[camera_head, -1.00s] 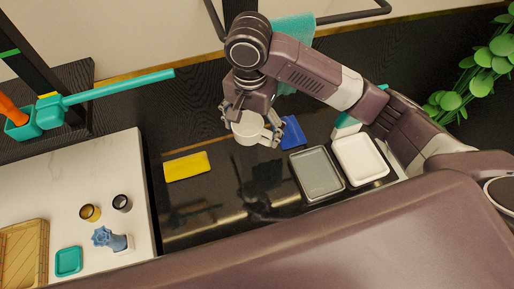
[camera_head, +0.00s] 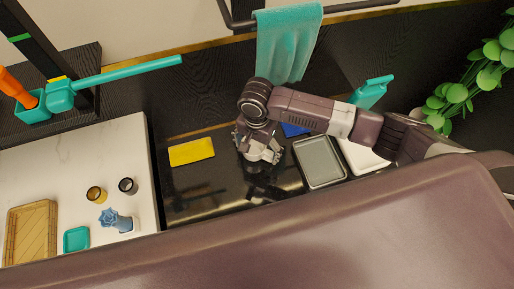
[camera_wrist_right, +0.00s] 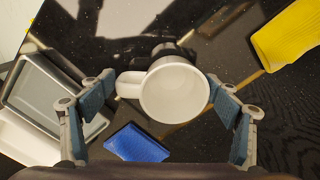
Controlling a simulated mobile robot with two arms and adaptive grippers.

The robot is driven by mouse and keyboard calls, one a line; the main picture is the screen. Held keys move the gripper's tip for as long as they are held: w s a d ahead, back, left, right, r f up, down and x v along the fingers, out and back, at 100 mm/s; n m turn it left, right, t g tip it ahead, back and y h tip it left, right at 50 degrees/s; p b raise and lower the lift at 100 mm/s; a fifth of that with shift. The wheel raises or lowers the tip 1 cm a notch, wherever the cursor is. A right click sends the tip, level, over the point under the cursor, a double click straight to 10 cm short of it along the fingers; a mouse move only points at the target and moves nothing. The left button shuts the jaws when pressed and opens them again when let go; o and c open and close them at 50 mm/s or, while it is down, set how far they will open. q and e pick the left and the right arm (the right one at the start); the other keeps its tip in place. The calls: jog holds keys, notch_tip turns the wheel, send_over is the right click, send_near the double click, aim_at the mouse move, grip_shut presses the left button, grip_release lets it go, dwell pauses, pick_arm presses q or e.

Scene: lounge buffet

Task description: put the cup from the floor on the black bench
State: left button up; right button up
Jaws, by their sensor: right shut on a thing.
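The white cup (camera_wrist_right: 176,92) sits between the fingers of my right gripper in the right wrist view, its open mouth facing the camera and its handle on the left side against a finger pad. My right gripper (camera_head: 260,157) is shut on the cup. In the head view the gripper hides most of the cup. Both are over the glossy black bench top (camera_head: 195,205), with a dark reflection below them. I cannot tell whether the cup touches the surface. My left gripper is not in view.
A yellow cloth (camera_head: 192,152) lies left of the gripper. A blue cloth (camera_head: 295,129), a grey tray (camera_head: 320,162) and a white tray (camera_head: 360,157) are to its right. A white marble counter (camera_head: 60,165) with small items stands left. Bare black surface shows at front left.

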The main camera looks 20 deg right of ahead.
aim_at(257, 150)
jog(key=shift+f, duration=0.1)
jog(key=o, duration=1.2)
jog(key=shift+o, duration=0.2)
notch_tip(257, 150, up, 12)
jog(key=b, duration=0.1)
jog(key=shift+s, duration=0.1)
